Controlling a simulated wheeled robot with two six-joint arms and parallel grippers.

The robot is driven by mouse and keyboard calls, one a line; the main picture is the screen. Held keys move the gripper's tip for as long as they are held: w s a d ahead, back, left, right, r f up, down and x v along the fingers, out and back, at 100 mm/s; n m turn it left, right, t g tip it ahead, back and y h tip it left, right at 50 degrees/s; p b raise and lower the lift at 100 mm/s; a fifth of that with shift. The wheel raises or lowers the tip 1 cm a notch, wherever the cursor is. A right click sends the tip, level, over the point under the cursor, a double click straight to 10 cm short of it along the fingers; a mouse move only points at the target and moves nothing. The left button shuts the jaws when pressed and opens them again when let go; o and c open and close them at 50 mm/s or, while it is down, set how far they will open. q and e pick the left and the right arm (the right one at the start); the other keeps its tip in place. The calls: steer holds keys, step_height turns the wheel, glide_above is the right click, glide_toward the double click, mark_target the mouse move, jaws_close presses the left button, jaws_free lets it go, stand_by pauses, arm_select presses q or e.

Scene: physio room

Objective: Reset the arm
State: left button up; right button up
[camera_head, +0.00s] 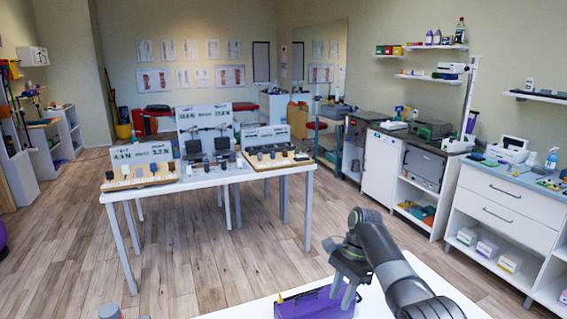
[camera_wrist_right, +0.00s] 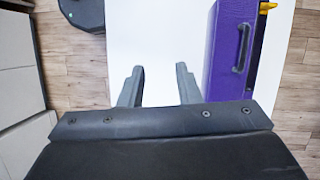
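My right gripper (camera_head: 343,294) is over the white table at the bottom of the head view, beside the purple case. In the right wrist view its two fingers (camera_wrist_right: 158,88) stand apart, with only bare white table between them. My right arm (camera_head: 392,265) reaches in from the lower right. A small grey part, which looks like my left arm (camera_head: 110,312), shows at the bottom left edge. My left gripper is out of view.
A purple case (camera_head: 300,308) with a dark handle lies on the white table (camera_head: 425,270); it also shows in the right wrist view (camera_wrist_right: 226,50), right of the fingers. A workbench (camera_head: 215,178) with test boards stands ahead. Cabinets (camera_head: 510,200) line the right. Wooden floor is open between.

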steer(key=s+d+f+n+t+h, duration=0.1)
steer(key=s+d+f+n+t, duration=0.15)
steer(key=s+d+f, duration=0.45)
steer(key=s+d+f+n+t+h, duration=0.15)
steer(key=s+f+n, duration=0.25)
steer(key=s+f, duration=0.7)
steer(key=s+d+r+n+t+h, duration=0.1)
steer(key=s+d+r+n, duration=0.15)
steer(key=s, duration=0.55)
steer(key=s+d+r+n+t+h, duration=0.1)
steer(key=s+d+r, duration=0.15)
steer(key=s, duration=0.65)
steer(key=s+d+r+n+t+h, duration=0.1)
steer(key=s+d+r+n, duration=0.15)
steer(key=s, duration=0.55)
step_height(320, 180, down, 26)
steer(key=d+g, duration=0.1)
steer(key=d, duration=0.1)
steer(key=s+a+f+g+y, duration=0.1)
steer(key=s+f, duration=1.4)
steer(key=shift+a+f+g+b, duration=0.3)
steer(key=shift+a, duration=0.1)
